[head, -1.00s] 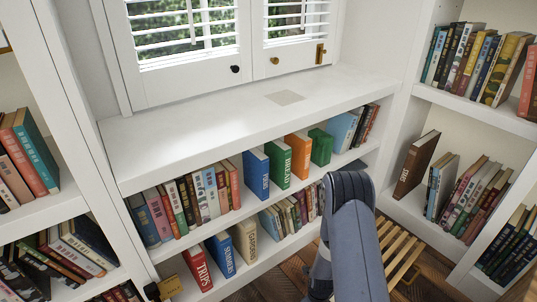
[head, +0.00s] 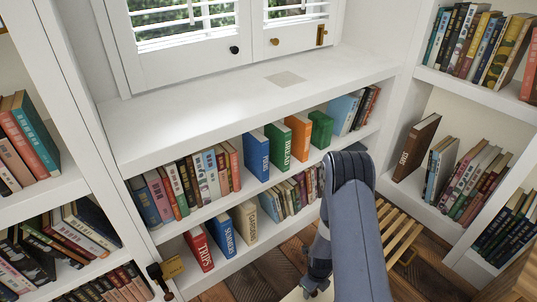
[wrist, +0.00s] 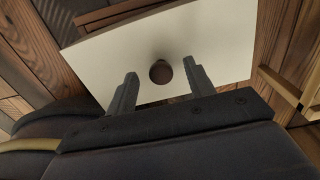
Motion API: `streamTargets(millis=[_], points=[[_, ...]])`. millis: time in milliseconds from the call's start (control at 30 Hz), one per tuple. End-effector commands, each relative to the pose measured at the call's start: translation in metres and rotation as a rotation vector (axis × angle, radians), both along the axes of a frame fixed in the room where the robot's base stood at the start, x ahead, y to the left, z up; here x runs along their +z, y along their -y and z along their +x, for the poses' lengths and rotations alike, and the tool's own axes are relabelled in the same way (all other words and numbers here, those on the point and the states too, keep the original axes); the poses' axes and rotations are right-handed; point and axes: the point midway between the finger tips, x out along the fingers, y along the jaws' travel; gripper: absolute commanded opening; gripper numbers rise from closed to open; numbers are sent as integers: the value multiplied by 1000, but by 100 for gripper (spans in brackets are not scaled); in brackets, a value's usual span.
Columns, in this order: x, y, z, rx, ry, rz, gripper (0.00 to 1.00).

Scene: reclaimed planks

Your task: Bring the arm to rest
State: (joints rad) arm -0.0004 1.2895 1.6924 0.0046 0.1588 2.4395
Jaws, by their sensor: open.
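My gripper (wrist: 160,88) shows in the wrist view with its two fingers apart and nothing between them. Beyond the fingers is a pale flat board (wrist: 215,40) with a round brown knob or hole (wrist: 161,72) in it; I cannot tell which. In the head view my blue-grey arm rises at the lower middle, bent over at its top. The gripper's fingertips cannot be made out there. Part of a pale surface (head: 300,294) shows beside the arm at the bottom edge.
A white window bench (head: 230,115) holds shelves of books below it, with a blue book (head: 256,157) and a green book (head: 278,147) standing out. Bookcases stand left and right (head: 400,140). A slatted wooden stool or rack (head: 398,235) is right of my arm on the plank floor (head: 440,265).

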Motion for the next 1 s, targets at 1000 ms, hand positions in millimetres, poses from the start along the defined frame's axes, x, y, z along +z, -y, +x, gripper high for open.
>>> streamTargets(millis=[1000], points=[[114, 0, 0, 0, 0, 0, 51]])
